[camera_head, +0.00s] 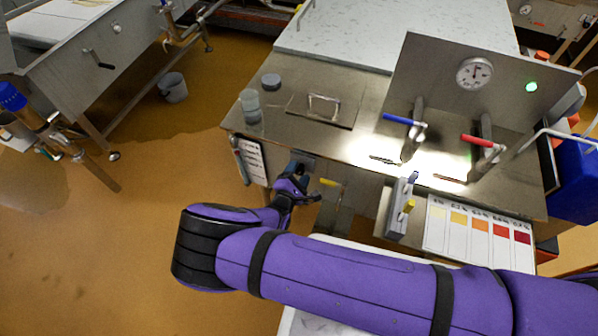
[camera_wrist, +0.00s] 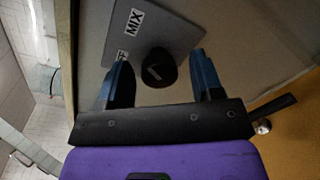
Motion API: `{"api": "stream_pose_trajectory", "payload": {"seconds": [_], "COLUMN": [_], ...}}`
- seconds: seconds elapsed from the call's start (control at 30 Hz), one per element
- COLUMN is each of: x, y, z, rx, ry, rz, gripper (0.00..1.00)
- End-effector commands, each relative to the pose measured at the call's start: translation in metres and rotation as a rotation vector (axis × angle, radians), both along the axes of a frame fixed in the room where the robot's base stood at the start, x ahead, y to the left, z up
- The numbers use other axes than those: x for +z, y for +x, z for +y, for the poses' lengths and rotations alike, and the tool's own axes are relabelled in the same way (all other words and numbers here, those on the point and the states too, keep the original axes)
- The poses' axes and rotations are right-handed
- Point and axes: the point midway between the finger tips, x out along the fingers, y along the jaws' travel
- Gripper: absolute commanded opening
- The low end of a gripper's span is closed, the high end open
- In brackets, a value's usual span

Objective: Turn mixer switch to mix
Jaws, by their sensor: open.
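The mixer switch is a round black knob (camera_wrist: 158,68) on a grey plate (camera_wrist: 168,24) in the wrist view. The plate carries a MIX label (camera_wrist: 134,20) and a partly hidden label ending in F. A pale mark shows on the knob's face. My gripper (camera_wrist: 158,82) is open, with one blue finger on each side of the knob. I cannot tell whether either finger touches it. In the head view my gripper (camera_head: 290,182) is at the front face of the steel vat table, and the knob is hidden there.
The steel table (camera_head: 350,148) holds a gauge panel (camera_head: 435,75), a blue-handled valve (camera_head: 403,120) and a red-handled valve (camera_head: 482,141). A colour chart (camera_head: 478,232) hangs at its front right. A grey bucket (camera_head: 173,88) stands on the open floor to the left.

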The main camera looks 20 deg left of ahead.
Motion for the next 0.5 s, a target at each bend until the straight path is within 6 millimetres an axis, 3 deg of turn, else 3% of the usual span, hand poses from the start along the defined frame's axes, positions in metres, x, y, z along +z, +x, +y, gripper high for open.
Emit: {"api": "stream_pose_trajectory", "payload": {"seconds": [0.5], "x": [0.006], "y": [-0.086], "z": [0.010], "rx": [0.002], "ry": [0.000], "rz": [0.003], "gripper": [0.60]}}
